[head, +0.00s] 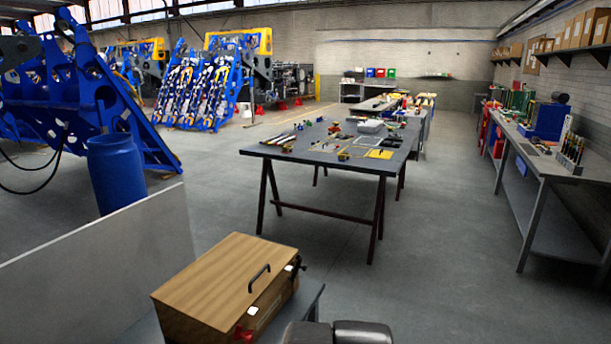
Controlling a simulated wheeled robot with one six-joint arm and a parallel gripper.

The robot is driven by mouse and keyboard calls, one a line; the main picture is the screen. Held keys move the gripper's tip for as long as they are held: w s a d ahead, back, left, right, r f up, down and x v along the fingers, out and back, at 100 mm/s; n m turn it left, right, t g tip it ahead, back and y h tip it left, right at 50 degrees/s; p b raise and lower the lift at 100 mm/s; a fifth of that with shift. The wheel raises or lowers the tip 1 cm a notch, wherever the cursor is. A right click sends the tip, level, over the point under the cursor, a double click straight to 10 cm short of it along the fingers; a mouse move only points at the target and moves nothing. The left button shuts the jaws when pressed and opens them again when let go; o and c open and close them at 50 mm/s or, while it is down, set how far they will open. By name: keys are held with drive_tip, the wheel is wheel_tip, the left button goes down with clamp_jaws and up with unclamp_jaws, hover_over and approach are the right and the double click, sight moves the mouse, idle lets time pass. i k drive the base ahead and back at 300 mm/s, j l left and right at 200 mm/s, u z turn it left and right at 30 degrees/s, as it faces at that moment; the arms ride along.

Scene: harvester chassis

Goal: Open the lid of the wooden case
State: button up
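The wooden case (279,299) stands at the bottom centre-left of the head view, on a grey surface. Its light brown lid (215,275) lies flat and looks shut. A dark bar handle (259,278) sits near the lid's right edge. A small white piece (253,310) and a red piece (243,335) show on the side facing right. A dark fitting shows at the far right corner. The case's lower left part is cut off by the picture's bottom edge. My gripper is not visible; only dark rounded parts, probably of my arm, show at the bottom, right of the case.
A pale panel (105,270) stands left of the case, with a blue barrel (117,175) behind it. A trestle table (330,150) with tools and parts stands beyond. A workbench (545,165) runs along the right wall. The floor between table and workbench is clear.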

sight(216, 291)
drive_tip(key=j, duration=0.2)
drive_tip(key=i+l+z, duration=0.1)
drive_tip(key=i, duration=0.35)
drive_tip(key=i+l+z, duration=0.1)
drive_tip(key=i, duration=0.35)
